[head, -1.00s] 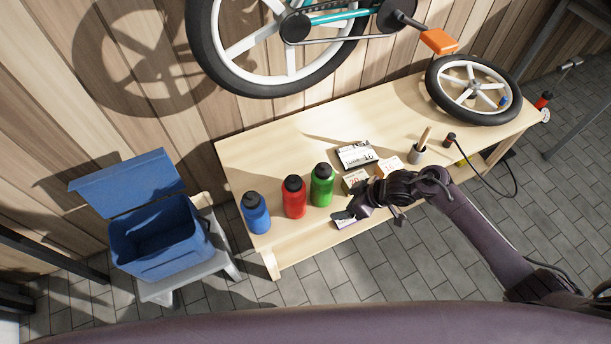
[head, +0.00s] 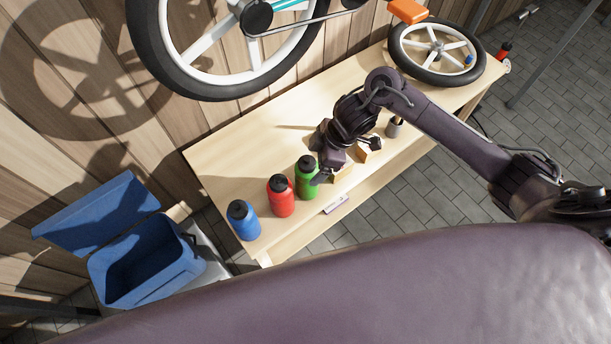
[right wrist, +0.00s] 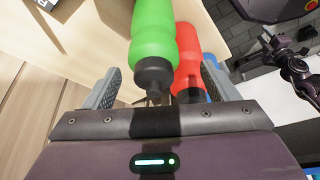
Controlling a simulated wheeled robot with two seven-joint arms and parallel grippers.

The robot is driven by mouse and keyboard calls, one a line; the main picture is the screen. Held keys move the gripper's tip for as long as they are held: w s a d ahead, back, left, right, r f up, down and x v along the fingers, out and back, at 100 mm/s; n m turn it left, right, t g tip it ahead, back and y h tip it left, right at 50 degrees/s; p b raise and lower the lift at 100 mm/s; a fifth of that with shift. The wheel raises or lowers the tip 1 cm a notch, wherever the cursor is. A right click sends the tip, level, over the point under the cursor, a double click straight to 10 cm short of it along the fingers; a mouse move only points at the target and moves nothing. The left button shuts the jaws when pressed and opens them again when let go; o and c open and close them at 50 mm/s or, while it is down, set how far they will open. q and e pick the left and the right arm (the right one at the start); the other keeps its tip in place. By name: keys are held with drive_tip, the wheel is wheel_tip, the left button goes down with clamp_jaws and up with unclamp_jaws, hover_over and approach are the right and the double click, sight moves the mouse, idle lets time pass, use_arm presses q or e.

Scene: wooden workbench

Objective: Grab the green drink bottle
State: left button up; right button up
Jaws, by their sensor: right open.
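The green drink bottle (head: 307,178) stands upright on the workbench, at the right end of a row of bottles. My right gripper (head: 318,160) is beside it in the head view, and its fingers partly overlap the bottle there. In the right wrist view the green bottle (right wrist: 153,40) shows in front of the open jaws (right wrist: 158,88), its dark cap pointing toward the palm between the two grey fingers. I cannot tell whether a finger touches it. My left gripper is not in view.
The red bottle (head: 281,196) stands close beside the green one, with the blue bottle (head: 243,220) further left. Small boxes (head: 368,150) and a cup (head: 394,128) lie to the right. A blue bin (head: 150,265) with an open lid stands left of the workbench (head: 235,150).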

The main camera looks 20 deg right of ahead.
drive_tip(key=x, duration=0.2)
drive_tip(key=w+x, duration=0.1)
drive_tip(key=x, duration=0.1)
drive_tip(key=shift+a+f, duration=0.2)
drive_tip(key=shift+f, duration=0.3)
drive_tip(key=shift+c, duration=0.6)
drive_tip(key=c, duration=1)
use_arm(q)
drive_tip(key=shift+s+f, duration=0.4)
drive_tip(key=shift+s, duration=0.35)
use_arm(e)
drive_tip(key=c, duration=0.5)
